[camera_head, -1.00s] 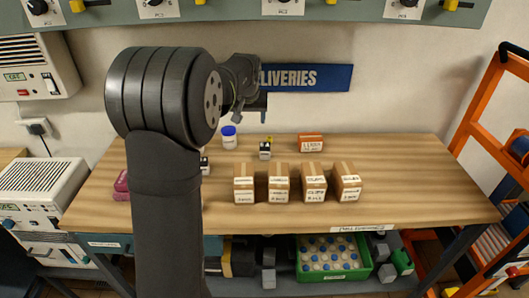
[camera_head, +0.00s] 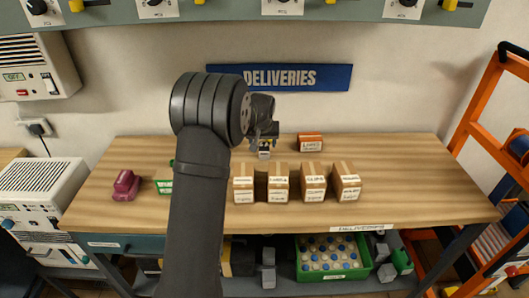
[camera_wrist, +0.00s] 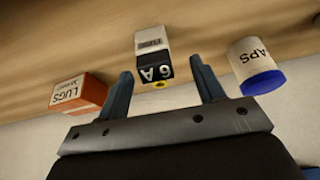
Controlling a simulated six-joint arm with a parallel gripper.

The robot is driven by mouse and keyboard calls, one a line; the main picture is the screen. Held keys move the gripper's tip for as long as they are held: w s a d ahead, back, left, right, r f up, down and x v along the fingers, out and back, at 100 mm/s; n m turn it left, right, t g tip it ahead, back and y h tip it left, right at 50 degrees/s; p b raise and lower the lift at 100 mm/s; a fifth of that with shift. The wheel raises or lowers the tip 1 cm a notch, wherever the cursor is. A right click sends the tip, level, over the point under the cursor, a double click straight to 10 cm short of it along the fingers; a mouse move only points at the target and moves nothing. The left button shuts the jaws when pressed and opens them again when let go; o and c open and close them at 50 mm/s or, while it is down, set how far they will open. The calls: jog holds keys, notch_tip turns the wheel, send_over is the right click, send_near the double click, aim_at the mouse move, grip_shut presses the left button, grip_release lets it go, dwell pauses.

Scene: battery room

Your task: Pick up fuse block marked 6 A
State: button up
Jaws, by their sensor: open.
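The fuse block marked 6 A (camera_wrist: 154,60) is a small black and white block with a yellow knob. In the wrist view it shows upside down, between the tips of my gripper (camera_wrist: 160,68). The open jaws stand one on each side of it, with gaps, and hold nothing. In the head view the fuse block (camera_head: 264,151) stands at the back of the bench, partly covered by my gripper (camera_head: 264,138) just above it. I cannot tell how deep the fingers reach around it.
An orange-topped lugs box (camera_wrist: 82,94) and a white caps jar with a blue lid (camera_wrist: 258,68) flank the block. Several cardboard boxes (camera_head: 278,184) stand in front. A purple object (camera_head: 125,185) and a green box (camera_head: 164,183) are at left. The bench's right side is clear.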

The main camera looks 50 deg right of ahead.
aim_at(265, 145)
jog(key=x, duration=0.5)
jog(key=shift+s+d+f, duration=0.15)
jog(key=shift+s, duration=0.15)
jog(key=shift+c, duration=0.2)
jog(key=c, duration=1.1)
